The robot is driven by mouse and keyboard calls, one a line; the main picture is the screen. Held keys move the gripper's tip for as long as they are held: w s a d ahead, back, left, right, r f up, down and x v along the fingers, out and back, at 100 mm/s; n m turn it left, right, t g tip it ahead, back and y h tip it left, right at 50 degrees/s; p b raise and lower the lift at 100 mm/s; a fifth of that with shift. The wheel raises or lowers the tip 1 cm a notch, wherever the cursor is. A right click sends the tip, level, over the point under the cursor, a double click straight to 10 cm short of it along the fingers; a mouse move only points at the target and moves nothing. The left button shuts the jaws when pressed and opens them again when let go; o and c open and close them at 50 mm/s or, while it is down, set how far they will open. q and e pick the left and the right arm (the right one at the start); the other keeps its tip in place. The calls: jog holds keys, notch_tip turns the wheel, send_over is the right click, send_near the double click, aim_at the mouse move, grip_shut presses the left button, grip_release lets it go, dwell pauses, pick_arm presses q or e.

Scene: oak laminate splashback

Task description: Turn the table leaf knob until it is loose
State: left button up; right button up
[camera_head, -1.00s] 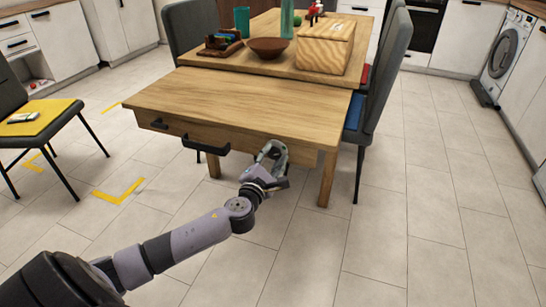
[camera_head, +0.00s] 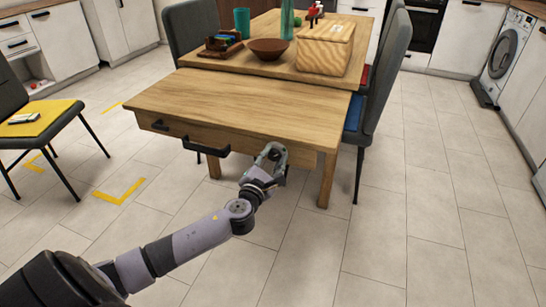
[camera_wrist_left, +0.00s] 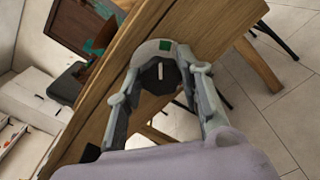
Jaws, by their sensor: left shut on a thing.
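The table leaf (camera_head: 235,105) is a light wood top at the near end of the dining table, with a wooden front panel below it. A dark knob (camera_wrist_left: 158,76) with a white mark sits at the front of the leaf, between my left gripper's fingers in the left wrist view. My left gripper (camera_head: 272,158) is at the right part of the front panel, shut on the knob. In the head view the fingers mostly hide the knob. My right gripper is in neither view.
Two black handles (camera_head: 206,147) are on the panel to the left of my gripper. A bowl (camera_head: 269,48) and a wooden box (camera_head: 325,47) stand on the main tabletop. A grey chair (camera_head: 380,95) is close on the right. The floor in front is clear.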

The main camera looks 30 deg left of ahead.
pick_arm(q)
jog(key=n, duration=0.3)
jog(key=shift+n+p, duration=0.4)
jog(key=n, duration=0.4)
jog(key=shift+a, duration=0.1)
jog(key=n, duration=0.5)
jog(key=shift+a, duration=0.1)
jog(key=n, duration=0.5)
jog(key=shift+s+f+p, duration=0.1)
jog(key=shift+p, duration=0.2)
jog(key=shift+n, duration=1.1)
jog(key=n, duration=0.2)
jog(key=shift+a+n+p, duration=0.1)
jog(key=shift+n+p, duration=0.2)
jog(key=shift+n, duration=0.1)
jog(key=n, duration=0.2)
jog(key=shift+n+p, duration=0.3)
jog(key=shift+n, duration=0.1)
jog(key=n+p, duration=0.2)
jog(key=n, duration=0.3)
jog(key=shift+f, duration=0.1)
jog(key=n+p, duration=0.2)
jog(key=n, duration=0.2)
jog(key=shift+f, duration=0.15)
jog(key=shift+n+p, duration=0.3)
jog(key=shift+n, duration=0.5)
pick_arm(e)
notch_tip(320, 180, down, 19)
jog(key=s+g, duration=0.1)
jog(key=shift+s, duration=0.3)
